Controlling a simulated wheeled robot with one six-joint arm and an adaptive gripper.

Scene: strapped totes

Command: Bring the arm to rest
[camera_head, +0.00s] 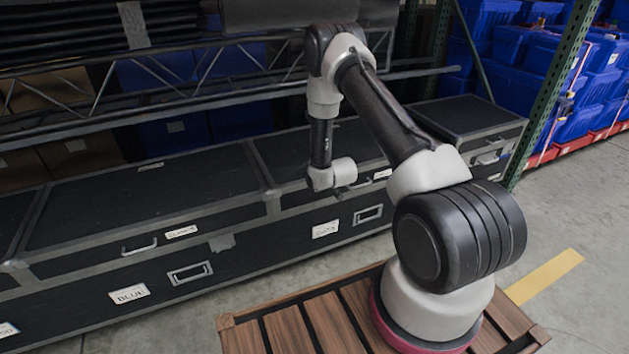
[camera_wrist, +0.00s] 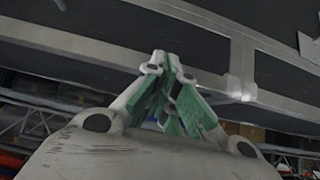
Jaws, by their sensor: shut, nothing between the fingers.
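My arm rises from its base in the head view, bends at a high elbow, and its forearm hangs down to the white wrist (camera_head: 328,176). In the wrist view my gripper (camera_wrist: 168,62) has white links and green finger pads. Its fingertips meet at the top, and nothing is between them. In the head view the fingers are too small and hidden to make out clearly.
Black metal-edged cases (camera_head: 150,203) with labels and latches stand in a row behind the arm. A shelf rack with a metal truss (camera_head: 200,75) is above them. Blue totes (camera_head: 560,75) are stacked at the far right. Bare floor (camera_head: 575,215) lies to the right.

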